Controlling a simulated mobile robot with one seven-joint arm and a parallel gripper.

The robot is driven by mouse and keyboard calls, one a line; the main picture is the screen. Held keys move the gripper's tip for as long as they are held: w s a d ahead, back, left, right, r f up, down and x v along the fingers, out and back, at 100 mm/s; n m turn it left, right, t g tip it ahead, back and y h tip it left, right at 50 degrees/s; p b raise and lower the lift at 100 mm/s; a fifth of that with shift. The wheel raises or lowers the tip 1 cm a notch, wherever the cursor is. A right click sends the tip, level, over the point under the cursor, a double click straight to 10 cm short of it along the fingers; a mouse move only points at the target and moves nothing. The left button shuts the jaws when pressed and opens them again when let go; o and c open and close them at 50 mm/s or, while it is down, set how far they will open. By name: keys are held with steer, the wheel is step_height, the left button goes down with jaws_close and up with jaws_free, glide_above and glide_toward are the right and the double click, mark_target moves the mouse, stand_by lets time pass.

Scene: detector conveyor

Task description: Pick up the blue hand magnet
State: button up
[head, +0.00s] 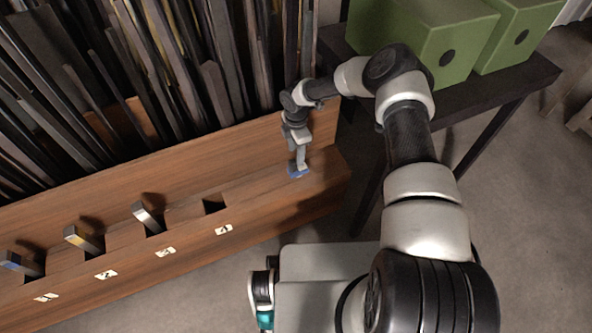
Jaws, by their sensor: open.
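A small blue piece (299,173), which looks like the blue hand magnet, lies on the right end of the brown wooden ledge (321,184). My gripper (298,164) points down directly over it and is open. The fingers partly cover the piece, and I cannot tell whether they touch it or stand around it.
Several slots line the ledge, with white labels in front. Three hold upright blocks: blue-topped (14,262), yellow-topped (76,236) and grey (147,215). The slot (214,205) nearest my gripper looks empty. Dark upright boards stand behind; green boxes (447,58) sit on a dark table.

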mark_target(294, 171)
step_height(294, 171, down, 5)
steer(key=shift+f+b, duration=0.15)
steer(key=shift+b, duration=0.6)
jaws_close()
